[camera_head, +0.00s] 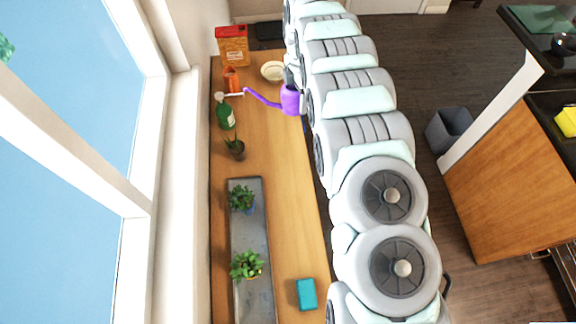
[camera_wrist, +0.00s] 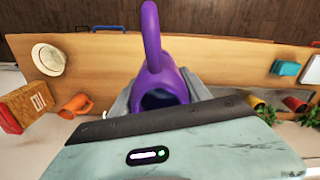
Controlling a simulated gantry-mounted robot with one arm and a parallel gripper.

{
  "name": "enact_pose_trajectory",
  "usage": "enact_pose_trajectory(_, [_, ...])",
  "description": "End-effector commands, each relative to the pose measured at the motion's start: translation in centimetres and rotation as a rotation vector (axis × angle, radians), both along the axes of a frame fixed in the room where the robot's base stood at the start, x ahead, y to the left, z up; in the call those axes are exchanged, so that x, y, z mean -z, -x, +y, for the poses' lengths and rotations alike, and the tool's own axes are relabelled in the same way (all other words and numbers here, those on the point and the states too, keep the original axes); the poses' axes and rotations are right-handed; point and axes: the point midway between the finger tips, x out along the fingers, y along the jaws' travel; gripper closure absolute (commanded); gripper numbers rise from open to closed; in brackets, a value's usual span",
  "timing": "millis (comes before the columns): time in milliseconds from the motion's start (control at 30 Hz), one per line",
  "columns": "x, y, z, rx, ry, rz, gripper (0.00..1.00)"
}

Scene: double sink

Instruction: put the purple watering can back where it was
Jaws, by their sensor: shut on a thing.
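The purple watering can (camera_head: 290,98) is at the counter's right edge in the head view, its long spout pointing left. In the wrist view the watering can (camera_wrist: 160,80) fills the middle, its handle loop toward the top and its dark opening facing the camera. My gripper (camera_wrist: 158,100) is shut on it, with a grey finger on each side of its body. In the head view my arm hides the gripper and part of the can. Whether the can touches the counter cannot be told.
A grey tray (camera_head: 238,222) holds potted plants. A teal sponge (camera_head: 306,294) lies near the front edge. The counter's middle is clear.

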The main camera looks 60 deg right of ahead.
Motion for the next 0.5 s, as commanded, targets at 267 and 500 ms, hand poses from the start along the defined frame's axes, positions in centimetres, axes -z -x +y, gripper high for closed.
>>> enact_pose_trajectory(267, [4.9, -0.5, 4.2, -0.496, -0.005, 0.005, 1.00])
enact_pose_trajectory(500, [6.8, -0.1, 5.1, -0.636, -0.001, 0.001, 1.00])
